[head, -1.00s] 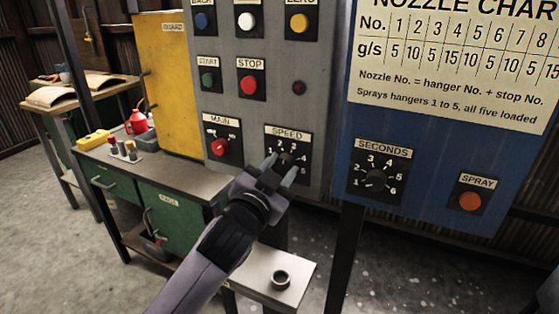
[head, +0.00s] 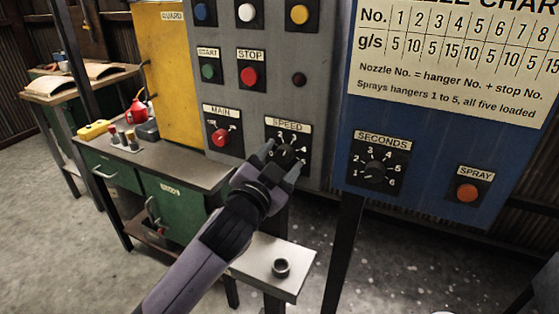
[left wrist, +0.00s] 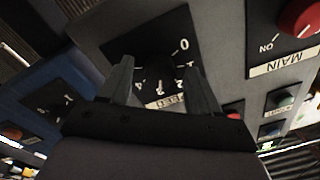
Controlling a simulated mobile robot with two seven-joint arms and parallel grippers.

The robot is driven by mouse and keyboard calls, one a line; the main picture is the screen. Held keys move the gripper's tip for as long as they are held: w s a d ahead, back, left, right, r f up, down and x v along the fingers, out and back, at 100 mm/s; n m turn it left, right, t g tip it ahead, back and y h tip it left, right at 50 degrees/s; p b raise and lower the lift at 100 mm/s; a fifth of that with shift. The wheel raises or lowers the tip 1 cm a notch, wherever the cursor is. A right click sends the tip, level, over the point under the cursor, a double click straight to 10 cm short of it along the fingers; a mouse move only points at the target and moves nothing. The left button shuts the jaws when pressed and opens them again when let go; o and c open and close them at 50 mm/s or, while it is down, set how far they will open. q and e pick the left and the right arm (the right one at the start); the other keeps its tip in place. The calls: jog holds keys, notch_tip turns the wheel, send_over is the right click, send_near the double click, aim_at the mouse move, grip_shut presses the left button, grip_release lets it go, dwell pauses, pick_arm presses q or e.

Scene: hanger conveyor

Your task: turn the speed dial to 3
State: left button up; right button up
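The speed dial (head: 286,151) is a dark knob on a black plate with white numbers, under a "SPEED" label on the grey panel. My left gripper (head: 279,163) is right at it, with one finger on each side of the knob. In the left wrist view the knob (left wrist: 160,70) shows dark between the two spread fingers (left wrist: 158,82). Gaps seem to show beside it, so the gripper looks open around the knob. The fingers and shadow hide part of the scale, and I cannot read where the knob points. My right gripper is not in view.
The red main switch (head: 221,138) is left of the speed dial. The seconds dial (head: 375,171) and orange spray button (head: 467,192) are on the blue panel to the right. A small shelf (head: 265,255) with a dark ring (head: 281,267) is below my left arm.

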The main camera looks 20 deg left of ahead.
pick_arm(q)
jog(key=shift+s, duration=0.1)
jog(key=s+b, duration=0.1)
jog(key=s, duration=0.6)
jog(key=shift+a+f, duration=0.15)
dwell(0.5)
jog(key=s+f+n+g, duration=0.1)
jog(key=s+f+g, duration=0.1)
jog(key=s+f, duration=0.4)
jog(key=s+f+n+g+h, duration=0.1)
jog(key=s+f, duration=0.5)
jog(key=f, duration=1)
jog(key=s+f+n+g, duration=0.2)
jog(key=s+f+g, duration=0.3)
jog(key=f, duration=0.5)
jog(key=shift+s+a+f+n+h+p, duration=0.35)
jog(key=shift+s+a+f+n, duration=0.1)
jog(key=shift+s, duration=0.1)
jog(key=c, duration=0.4)
jog(key=shift+w+d+r, duration=0.1)
